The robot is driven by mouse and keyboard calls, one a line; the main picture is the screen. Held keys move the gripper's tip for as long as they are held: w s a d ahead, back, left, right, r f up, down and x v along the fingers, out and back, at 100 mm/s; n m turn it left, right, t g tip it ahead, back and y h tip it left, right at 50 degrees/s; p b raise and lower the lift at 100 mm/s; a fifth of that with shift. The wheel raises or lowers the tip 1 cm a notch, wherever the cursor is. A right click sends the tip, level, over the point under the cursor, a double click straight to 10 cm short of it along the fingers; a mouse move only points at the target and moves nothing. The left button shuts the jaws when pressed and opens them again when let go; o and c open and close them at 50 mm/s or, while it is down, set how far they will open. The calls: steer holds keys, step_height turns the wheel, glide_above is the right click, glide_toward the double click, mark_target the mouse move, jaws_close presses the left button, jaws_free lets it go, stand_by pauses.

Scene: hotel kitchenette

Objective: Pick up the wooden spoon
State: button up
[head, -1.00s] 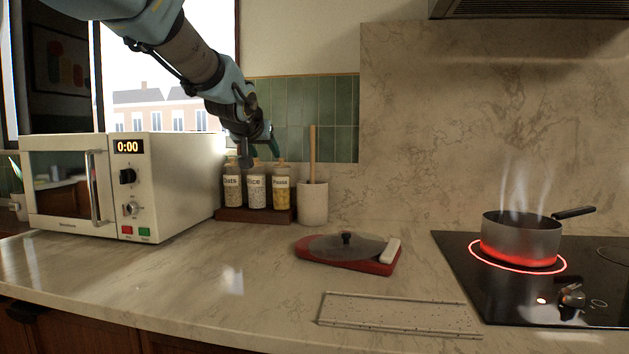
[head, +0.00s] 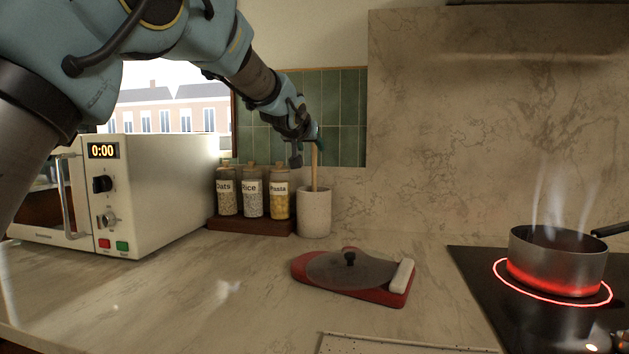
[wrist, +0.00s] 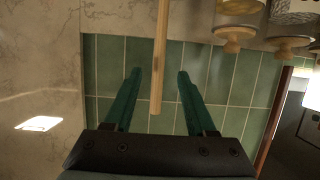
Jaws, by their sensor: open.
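The wooden spoon (head: 314,168) stands upright in a pale crock (head: 314,212) on the counter, with only its handle showing. In the wrist view the handle (wrist: 160,60) comes down from the top edge and ends between the two green fingers. My gripper (head: 308,142) is at the upper end of the handle in the head view. In the wrist view my gripper (wrist: 158,75) is open, with a gap on each side of the handle. The spoon's lower end is hidden inside the crock.
Jars of oats (head: 227,192), rice (head: 252,193) and pasta (head: 279,195) stand left of the crock on a wooden base. A microwave (head: 160,190) is farther left. A lid (head: 349,268) lies on a red board in front. A steaming pot (head: 557,262) sits on a glowing burner at right.

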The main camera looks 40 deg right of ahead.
mark_target(314, 150)
steer(key=shift+p+x, duration=1.05)
steer(key=shift+x, duration=1.6)
steer(key=shift+s+f, duration=0.1)
steer(key=shift+s, duration=0.05)
steer(key=shift+c, duration=0.2)
jaws_close()
